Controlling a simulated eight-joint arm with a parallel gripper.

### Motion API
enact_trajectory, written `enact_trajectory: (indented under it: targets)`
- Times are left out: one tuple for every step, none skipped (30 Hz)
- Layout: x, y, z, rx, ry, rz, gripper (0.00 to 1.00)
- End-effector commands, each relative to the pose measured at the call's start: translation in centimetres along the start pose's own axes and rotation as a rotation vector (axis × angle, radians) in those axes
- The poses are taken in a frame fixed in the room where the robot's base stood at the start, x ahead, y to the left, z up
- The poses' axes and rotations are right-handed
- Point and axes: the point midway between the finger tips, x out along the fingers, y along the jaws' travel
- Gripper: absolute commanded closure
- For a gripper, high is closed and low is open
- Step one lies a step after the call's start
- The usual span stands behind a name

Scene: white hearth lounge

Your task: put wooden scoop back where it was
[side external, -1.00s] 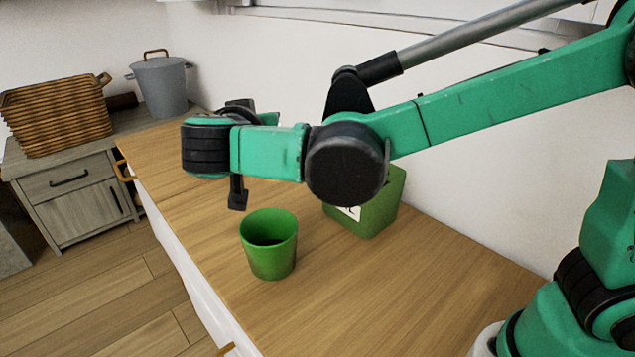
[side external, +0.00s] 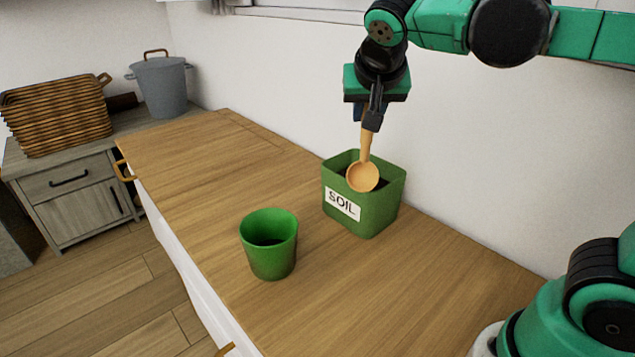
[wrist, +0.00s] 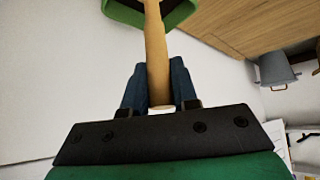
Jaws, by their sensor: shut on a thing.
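The wooden scoop (side external: 364,172) hangs bowl-down from my gripper (side external: 369,122), which is shut on the upper part of its handle. In the side view the scoop's bowl overlaps the rim of the green soil box (side external: 371,212); I cannot tell whether it is above the opening or in front of it. In the wrist view the scoop's handle (wrist: 156,55) runs between my gripper's fingers (wrist: 160,88) toward the green box's edge (wrist: 178,14) at the top.
The wooden counter (side external: 215,160) is clear to the left and in front of the containers. A white wall rises close behind the soil box. A wicker basket (side external: 55,115) and a grey bucket (side external: 160,85) stand on a cabinet at the far left.

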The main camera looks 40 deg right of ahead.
Motion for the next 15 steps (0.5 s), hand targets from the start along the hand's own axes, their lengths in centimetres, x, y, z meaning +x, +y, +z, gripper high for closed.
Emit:
enact_trajectory:
  targets:
    - [-0.1,0.9,0.8,0.089,-0.119,0.037,1.00]
    - [-0.3,1.3,1.3,0.142,-0.191,0.052,1.00]
    - [-0.6,1.8,2.1,0.210,-0.282,0.066,1.00]
    - [-0.8,2.1,2.7,0.263,-0.349,0.071,1.00]
    - [-1.2,2.4,3.3,0.314,-0.414,0.073,1.00]
    - [-1.7,2.7,4.1,0.383,-0.499,0.071,1.00]
    - [-2.2,2.9,4.7,0.433,-0.560,0.066,1.00]
    - [-2.7,3.1,5.3,0.480,-0.618,0.058,1.00]
    - [-3.5,3.2,6.1,0.541,-0.690,0.043,1.00]
    - [-4.1,3.3,6.6,0.581,-0.739,0.031,1.00]
    - [-4.8,3.3,7.1,0.620,-0.785,0.017,1.00]
    - [-5.8,3.3,7.7,0.662,-0.838,-0.002,1.00]
    - [-6.5,3.3,8.1,0.688,-0.872,-0.016,1.00]
    - [-7.1,3.3,8.4,0.708,-0.899,-0.027,1.00]
    - [-7.8,3.2,8.7,0.727,-0.928,-0.040,1.00]
